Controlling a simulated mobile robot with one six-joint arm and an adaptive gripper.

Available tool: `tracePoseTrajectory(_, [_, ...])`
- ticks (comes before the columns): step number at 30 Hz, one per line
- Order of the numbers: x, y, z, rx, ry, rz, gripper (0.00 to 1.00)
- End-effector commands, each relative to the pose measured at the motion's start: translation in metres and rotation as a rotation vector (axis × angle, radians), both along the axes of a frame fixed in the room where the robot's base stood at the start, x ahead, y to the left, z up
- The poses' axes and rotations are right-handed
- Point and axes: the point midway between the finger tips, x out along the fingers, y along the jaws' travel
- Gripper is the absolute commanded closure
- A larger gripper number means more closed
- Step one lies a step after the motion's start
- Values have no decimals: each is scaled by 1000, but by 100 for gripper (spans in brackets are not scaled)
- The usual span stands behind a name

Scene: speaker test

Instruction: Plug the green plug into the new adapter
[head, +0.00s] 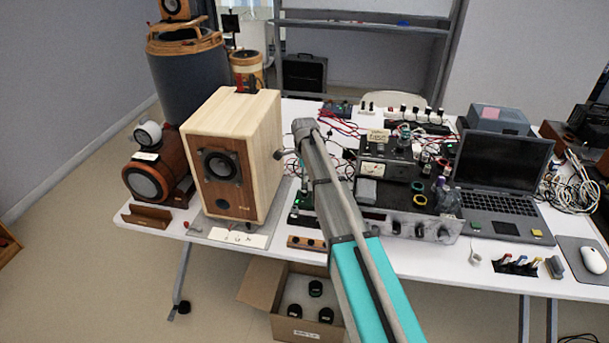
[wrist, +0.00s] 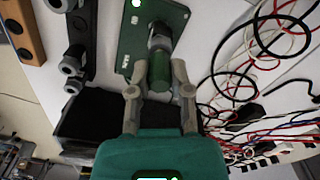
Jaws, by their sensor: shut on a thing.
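My gripper (wrist: 160,76) is shut on the green plug (wrist: 160,72), with one grey finger on each side of it in the wrist view. The plug's far end meets a grey round socket (wrist: 160,38) on a green circuit board (wrist: 135,48), which looks like the adapter. Plug and socket look in line; I cannot tell how deep the plug sits. A green light glows on the board. In the head view the board (head: 302,200) shows partly beside my arm, right of the wooden speaker. My gripper and the plug are hidden there.
A wooden speaker (head: 233,158) stands close on the left. Black amplifier gear (head: 408,195) and a laptop (head: 500,175) crowd the right. Loose red, black and white cables (wrist: 262,60) lie beside the board. A black strip with grey knobs (wrist: 78,55) is on its other side.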

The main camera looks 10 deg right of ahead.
Motion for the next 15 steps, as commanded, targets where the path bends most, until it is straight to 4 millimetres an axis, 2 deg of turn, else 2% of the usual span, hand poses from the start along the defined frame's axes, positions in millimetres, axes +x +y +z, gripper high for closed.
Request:
tracePoseTrajectory(9, [0, 0, -5, 0, 0, 0, 100])
tracePoseTrajectory(10, [0, 0, -4, 0, 0, 0, 70])
tracePoseTrajectory(15, [0, 0, -4, 0, 0, 0, 38])
